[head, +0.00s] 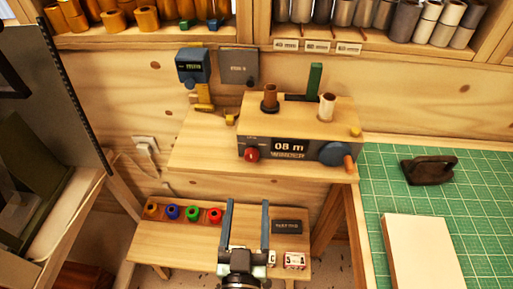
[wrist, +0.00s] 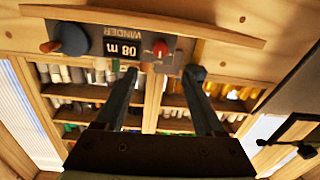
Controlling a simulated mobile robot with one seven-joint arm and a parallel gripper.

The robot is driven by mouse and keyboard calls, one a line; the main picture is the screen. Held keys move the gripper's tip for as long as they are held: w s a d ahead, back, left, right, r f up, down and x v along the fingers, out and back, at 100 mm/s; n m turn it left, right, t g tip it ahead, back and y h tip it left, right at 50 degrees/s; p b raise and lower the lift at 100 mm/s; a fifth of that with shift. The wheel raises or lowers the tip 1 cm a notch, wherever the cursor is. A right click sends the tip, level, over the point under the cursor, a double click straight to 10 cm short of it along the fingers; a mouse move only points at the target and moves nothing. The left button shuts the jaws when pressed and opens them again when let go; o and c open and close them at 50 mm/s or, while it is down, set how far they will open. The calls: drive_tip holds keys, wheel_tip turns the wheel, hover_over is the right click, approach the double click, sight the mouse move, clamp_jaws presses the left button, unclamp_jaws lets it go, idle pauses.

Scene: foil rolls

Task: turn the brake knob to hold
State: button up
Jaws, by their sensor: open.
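The winder (head: 300,125) is a wooden box on a wooden bench, with a dark front panel reading "08 m WINDER". A red knob (head: 251,154), which looks like the brake knob, sits at the left of that panel; its marking is too small to read. In the wrist view the panel appears upside down, with the red knob (wrist: 160,48) just beyond the fingertips. My gripper (head: 247,203) is open and empty, below and in front of the red knob, not touching it. Its fingers (wrist: 168,72) point toward the panel in the wrist view.
A blue crank disc (head: 335,154) with an orange handle is at the panel's right. A lower shelf holds several coloured spools (head: 183,213) and a dark box (head: 287,227).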

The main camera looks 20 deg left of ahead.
sight(251, 158)
drive_tip(key=p+x, duration=0.2)
drive_tip(key=x, duration=1)
drive_tip(key=shift+w+a, duration=0.15)
drive_tip(key=shift+w, duration=0.25)
drive_tip(key=shift+f, duration=0.1)
clamp_jaws()
